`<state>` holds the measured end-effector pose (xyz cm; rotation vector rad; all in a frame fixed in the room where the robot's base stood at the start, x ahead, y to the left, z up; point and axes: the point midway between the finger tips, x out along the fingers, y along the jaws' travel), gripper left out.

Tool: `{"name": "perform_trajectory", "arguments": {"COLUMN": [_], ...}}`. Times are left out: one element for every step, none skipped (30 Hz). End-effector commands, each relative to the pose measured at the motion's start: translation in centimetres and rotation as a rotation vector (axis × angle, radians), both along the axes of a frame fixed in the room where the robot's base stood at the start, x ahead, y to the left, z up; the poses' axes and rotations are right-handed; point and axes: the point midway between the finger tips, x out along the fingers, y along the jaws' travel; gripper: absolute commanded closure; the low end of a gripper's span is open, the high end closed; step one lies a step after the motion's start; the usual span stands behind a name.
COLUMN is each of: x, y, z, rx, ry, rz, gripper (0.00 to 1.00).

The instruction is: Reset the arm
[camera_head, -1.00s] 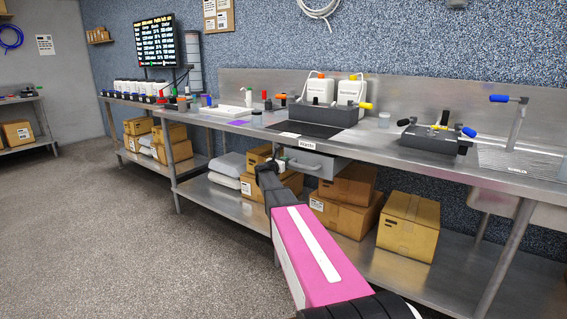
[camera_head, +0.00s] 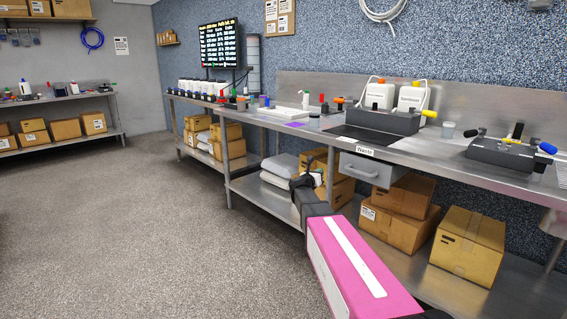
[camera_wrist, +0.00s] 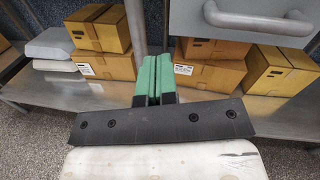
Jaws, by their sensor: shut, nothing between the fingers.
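My arm, with a pink and white link, reaches forward in the head view toward the front of the steel bench (camera_head: 430,154). The wrist view shows my gripper (camera_wrist: 154,78) with its two green fingers pressed together and nothing between them. It is in front of the bench, below the drawer (camera_head: 366,169) labelled Waste and level with the lower shelf area. The drawer is closed, and its handle (camera_wrist: 258,22) shows at the top right of the wrist view. In the head view the fingers are not clearly visible behind the dark wrist.
Cardboard boxes (camera_head: 466,246) and grey bags (camera_head: 281,170) lie on the lower shelf. The benchtop holds a grey tray (camera_head: 376,121) with white bottles, a grey block with coloured handles (camera_head: 508,155), and small items. Open floor (camera_head: 130,230) lies to the left.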

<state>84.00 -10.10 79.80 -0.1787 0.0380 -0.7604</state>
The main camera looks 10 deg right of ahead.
Motion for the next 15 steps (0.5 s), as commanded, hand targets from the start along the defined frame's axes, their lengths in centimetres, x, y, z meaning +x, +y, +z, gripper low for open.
{"name": "perform_trajectory", "arguments": {"x": [-0.4, -0.5, -0.6, -0.7, -0.9, -1.2, -1.5, -1.8, -2.4, -2.8, -3.4, -4.3, -5.0, -5.7, -6.9], "y": [0.7, 1.3, 2.2, 2.9, 3.6, 4.6, 5.4, 6.2, 7.2, 8.1, 8.8, 9.8, 10.5, 11.2, 12.0], "z": [-0.1, -0.3, -0.5, -0.8, -1.0, -1.4, -1.8, -2.3, -3.1, -3.7, -4.4, -5.4, -6.1, -6.9, -8.1], "rx": [-0.065, -0.113, -0.183, -0.241, -0.300, -0.382, -0.447, -0.514, -0.605, -0.676, -0.749, -0.843, -0.915, -0.989, -1.086], "ry": [0.049, 0.084, 0.134, 0.175, 0.215, 0.268, 0.310, 0.353, 0.411, 0.455, 0.498, 0.554, 0.596, 0.636, 0.691], "rz": [0.061, 0.105, 0.167, 0.216, 0.264, 0.331, 0.381, 0.435, 0.504, 0.559, 0.611, 0.682, 0.736, 0.790, 0.863], "gripper": [1.00, 1.00, 1.00, 1.00, 1.00, 1.00, 1.00, 1.00, 1.00, 1.00, 1.00, 1.00, 1.00, 1.00, 1.00]}}
